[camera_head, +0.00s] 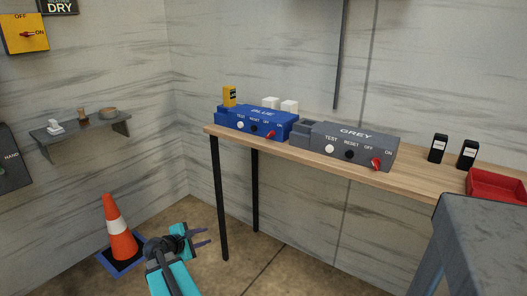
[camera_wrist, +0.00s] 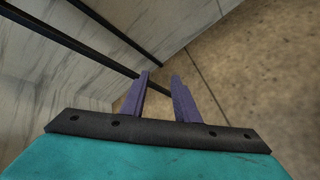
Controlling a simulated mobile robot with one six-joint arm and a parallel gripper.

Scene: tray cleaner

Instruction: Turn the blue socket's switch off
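The blue socket (camera_head: 240,115) stands on the wooden table at its left end. Its front shows a white TEST button, a black RESET button and a red switch (camera_head: 271,134) between the labels OFF and ON. The red lever's exact setting is too small to tell. My gripper (camera_head: 204,238) is low in front of the table, below its top and well apart from the socket. In the wrist view my gripper (camera_wrist: 162,82) shows two purple fingers spread apart with nothing between them.
A grey socket (camera_head: 325,150) with its own red switch stands right of the blue one on the table (camera_head: 220,134). Black boxes and a red tray (camera_head: 490,187) are farther right. An orange cone (camera_head: 118,230) stands on the floor at left. A small shelf (camera_head: 80,127) is on the wall.

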